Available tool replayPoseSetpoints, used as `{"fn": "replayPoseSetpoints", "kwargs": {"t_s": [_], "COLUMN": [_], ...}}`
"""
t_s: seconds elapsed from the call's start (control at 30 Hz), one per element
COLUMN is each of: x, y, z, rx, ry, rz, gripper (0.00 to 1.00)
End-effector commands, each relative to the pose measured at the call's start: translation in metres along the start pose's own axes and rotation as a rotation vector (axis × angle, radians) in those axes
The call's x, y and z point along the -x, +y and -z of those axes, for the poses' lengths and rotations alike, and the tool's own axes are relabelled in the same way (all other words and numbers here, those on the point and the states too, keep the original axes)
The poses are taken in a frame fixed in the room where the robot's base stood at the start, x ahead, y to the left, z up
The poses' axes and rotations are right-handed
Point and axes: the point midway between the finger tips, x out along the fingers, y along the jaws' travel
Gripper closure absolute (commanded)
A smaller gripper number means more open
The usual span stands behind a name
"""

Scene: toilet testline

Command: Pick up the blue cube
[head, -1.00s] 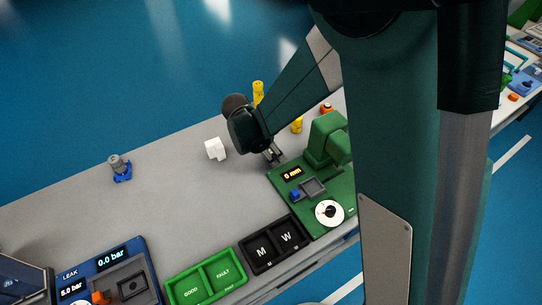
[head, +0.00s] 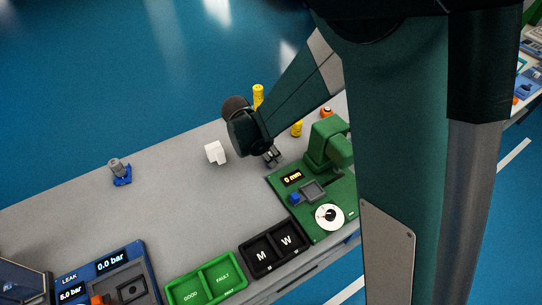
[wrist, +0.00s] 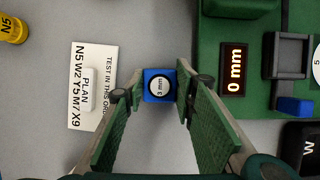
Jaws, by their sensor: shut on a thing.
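In the head view my gripper (head: 272,158) is low over the grey bench, beside the left edge of the green station. The cube cannot be made out there. Whether the cube touches the bench cannot be told.
The green station (head: 340,190) has a "0 mm" display, a grey square holder and a dial. Yellow cylinders (head: 258,95) stand behind. Black M/W (head: 273,248) and green GOOD/FAULT trays (head: 207,283) line the front. Bench at left is largely clear.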

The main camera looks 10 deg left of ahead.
Motion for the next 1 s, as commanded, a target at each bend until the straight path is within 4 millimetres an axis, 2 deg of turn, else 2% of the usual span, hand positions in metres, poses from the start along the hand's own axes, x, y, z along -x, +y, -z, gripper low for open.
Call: {"fn": "replayPoseSetpoints", "kwargs": {"t_s": [0.17, 0.7, 1.0], "x": [0.014, 0.078, 0.088], "y": [0.0, 0.0, -0.001], "z": [-0.006, -0.032, -0.036], "rx": [0.0, 0.0, 0.0], "ry": [0.0, 0.0, 0.0], "rz": [0.0, 0.0, 0.0], "gripper": [0.86, 0.86, 0.86]}}
